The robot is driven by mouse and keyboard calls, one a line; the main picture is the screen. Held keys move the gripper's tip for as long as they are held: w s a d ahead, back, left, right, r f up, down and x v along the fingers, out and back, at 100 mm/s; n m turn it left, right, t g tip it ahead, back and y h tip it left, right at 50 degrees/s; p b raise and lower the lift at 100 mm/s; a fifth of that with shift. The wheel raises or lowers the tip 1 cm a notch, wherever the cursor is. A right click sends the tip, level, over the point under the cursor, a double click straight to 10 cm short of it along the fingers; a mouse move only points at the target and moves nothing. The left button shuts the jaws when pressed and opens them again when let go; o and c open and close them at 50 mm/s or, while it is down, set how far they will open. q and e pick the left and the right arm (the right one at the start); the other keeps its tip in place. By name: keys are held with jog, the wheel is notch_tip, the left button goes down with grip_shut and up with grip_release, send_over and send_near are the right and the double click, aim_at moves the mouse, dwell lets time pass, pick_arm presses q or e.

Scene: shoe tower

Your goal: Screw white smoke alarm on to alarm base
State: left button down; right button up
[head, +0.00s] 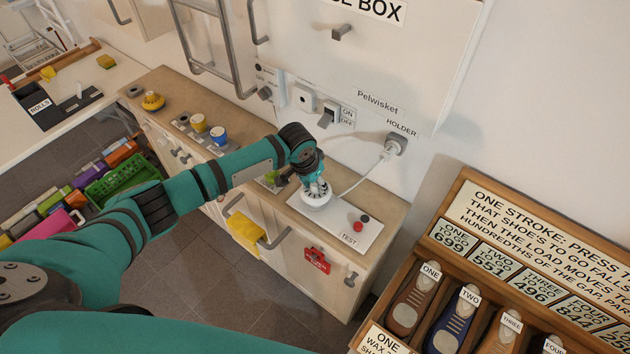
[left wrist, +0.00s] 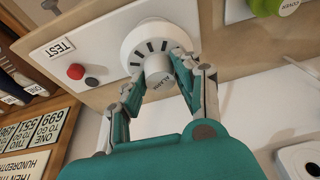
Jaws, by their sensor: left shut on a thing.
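The white smoke alarm (head: 317,197) is a round disc with dark slots at the test board (head: 347,228) on the counter. It also shows in the left wrist view (left wrist: 146,33), with a smaller round knob in its middle. My left gripper (head: 315,184) comes down on it from above. In the left wrist view its fingers (left wrist: 158,75) are closed around the alarm's middle knob. The alarm base is hidden, so I cannot tell whether the alarm is seated on it. My right gripper is not in view.
A red button (head: 358,227) and a dark one sit beside the alarm near the TEST label. A white plug (head: 388,152) with a cord is in the wall holder. A yellow cloth (head: 245,231) hangs on the counter's front rail. A shoe rack (head: 470,215) stands at right.

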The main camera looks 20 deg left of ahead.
pick_arm(q)
jog(key=shift+f+b, duration=0.55)
jog(key=shift+f, duration=0.65)
jog(key=c, duration=0.9)
grip_release()
jog(key=v, duration=1.2)
